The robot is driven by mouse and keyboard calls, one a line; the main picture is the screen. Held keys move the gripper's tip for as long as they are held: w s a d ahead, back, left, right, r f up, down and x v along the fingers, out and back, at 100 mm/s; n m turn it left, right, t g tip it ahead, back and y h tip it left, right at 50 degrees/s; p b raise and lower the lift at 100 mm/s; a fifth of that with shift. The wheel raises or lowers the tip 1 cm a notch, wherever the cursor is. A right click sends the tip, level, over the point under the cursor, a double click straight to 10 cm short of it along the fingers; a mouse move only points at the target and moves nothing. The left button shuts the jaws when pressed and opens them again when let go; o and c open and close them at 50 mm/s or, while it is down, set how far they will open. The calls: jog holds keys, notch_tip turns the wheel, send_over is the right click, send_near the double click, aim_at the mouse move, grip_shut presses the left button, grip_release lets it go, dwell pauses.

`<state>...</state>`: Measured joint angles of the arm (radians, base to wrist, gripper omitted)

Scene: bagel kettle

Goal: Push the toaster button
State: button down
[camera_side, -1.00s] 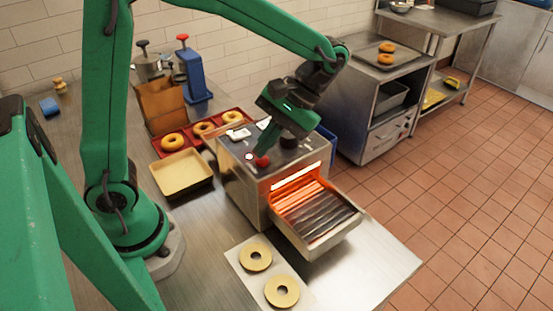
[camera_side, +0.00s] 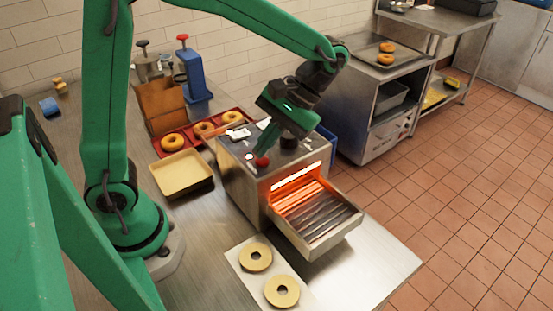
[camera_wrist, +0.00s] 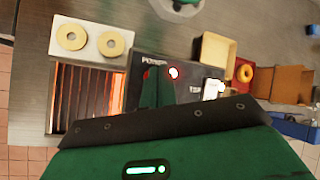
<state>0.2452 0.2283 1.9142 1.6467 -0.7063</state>
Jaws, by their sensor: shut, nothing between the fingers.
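The toaster (camera_side: 240,188) is a steel box with a dark top panel and a glowing orange opening at its front. A red button (camera_side: 262,161) sits on the top panel near the left edge. My gripper (camera_side: 261,153) is shut and empty, pointing down with its tips right at the red button; whether they touch it I cannot tell. In the wrist view the closed fingers (camera_wrist: 157,88) lie over the panel and hide most of the button, with a bit of red beside them. A bright white, red-rimmed light (camera_wrist: 173,72) shows close to the fingertips.
A slatted tray (camera_side: 318,218) juts from the toaster's front. Two pale bagels lie on a white board (camera_side: 243,271). A beige tray (camera_side: 182,174) and a red tray of bagels (camera_side: 215,122) stand left of the toaster. A dark knob (camera_side: 289,141) is on its top.

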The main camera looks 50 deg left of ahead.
aim_at(264, 157)
jog(key=shift+f, duration=0.5)
dwell(0.6)
jog(key=shift+r, duration=0.6)
jog(key=shift+r, duration=2.9)
jog(key=shift+a, duration=0.15)
jog(key=s+a+m+t+h, duration=0.1)
jog(key=s+a+m+t, duration=0.4)
jog(key=t, duration=0.7)
jog(key=shift+s+a+f+t+h, duration=0.15)
jog(key=shift+a+f+t+h, duration=0.2)
jog(key=shift+a, duration=0.45)
